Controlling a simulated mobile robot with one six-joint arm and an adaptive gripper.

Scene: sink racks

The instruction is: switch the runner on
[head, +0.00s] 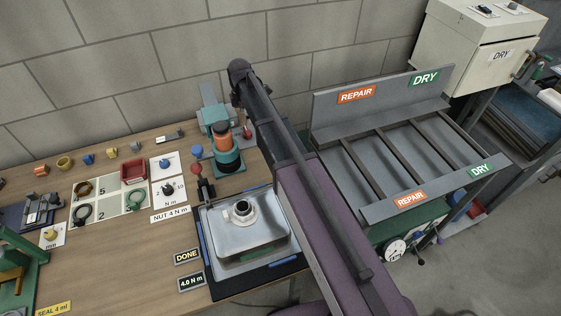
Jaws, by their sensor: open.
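A teal and orange powered tool (224,140), which looks like the runner, stands upright at the back of the wooden bench. A blue knob on a white plate (165,163) and a dark dial marked in N m (168,189) lie left of it. The fingers are small and dark, and the gap between gripper and tool is hard to judge. Nothing shows in the gripper.
A steel sink (270,228) with a drain fitting sits on a dark mat in front of the tool. A small red bin (133,171) and several fittings lie to the left. A grey REPAIR/DRY rack (345,150) stands right of my arm.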

